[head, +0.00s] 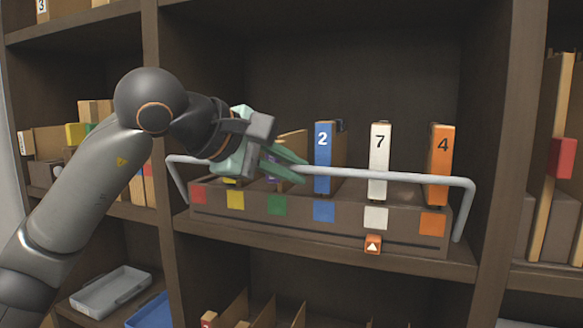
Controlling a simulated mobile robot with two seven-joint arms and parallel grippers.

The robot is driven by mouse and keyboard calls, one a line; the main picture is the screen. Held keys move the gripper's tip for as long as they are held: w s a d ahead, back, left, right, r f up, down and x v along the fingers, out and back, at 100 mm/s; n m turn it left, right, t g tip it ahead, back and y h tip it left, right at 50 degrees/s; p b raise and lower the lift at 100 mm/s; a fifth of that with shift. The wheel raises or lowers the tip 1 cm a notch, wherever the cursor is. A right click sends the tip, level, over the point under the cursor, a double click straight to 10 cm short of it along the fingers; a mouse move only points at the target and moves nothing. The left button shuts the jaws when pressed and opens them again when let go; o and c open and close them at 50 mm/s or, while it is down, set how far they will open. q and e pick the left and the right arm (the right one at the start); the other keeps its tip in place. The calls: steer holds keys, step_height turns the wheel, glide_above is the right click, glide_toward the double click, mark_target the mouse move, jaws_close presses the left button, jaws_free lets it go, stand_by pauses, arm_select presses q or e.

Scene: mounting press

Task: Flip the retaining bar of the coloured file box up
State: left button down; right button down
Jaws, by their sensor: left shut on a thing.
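The coloured file box (338,233) stands on a middle shelf, its front marked with red, yellow, green, blue, white and orange squares. Its retaining bar (411,177) is a grey rod running across in front of the files, with bent ends at the left and right. Blue file 2 (322,160), white file 7 (378,162) and orange file 4 (440,158) stand upright behind it. My left gripper (296,172), with green fingers, is shut on the bar left of file 2. It hides part of the box's left side. My right gripper is not in view.
An orange marker with a white triangle (373,244) sits low on the box front. Shelf uprights stand at both sides (497,150). Below left are a grey tray (110,291) and a blue tray (150,312). The space above the files is clear.

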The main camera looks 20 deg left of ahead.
arm_select(q)
steer(key=shift+a+r, duration=0.1)
steer(key=shift+r, duration=0.05)
steer(key=c, duration=0.9)
jaws_free()
steer(key=shift+w, duration=0.15)
steer(key=b+v, duration=0.1)
steer(key=v, duration=1.1)
steer(key=shift+s, duration=0.25)
steer(key=shift+a, duration=0.1)
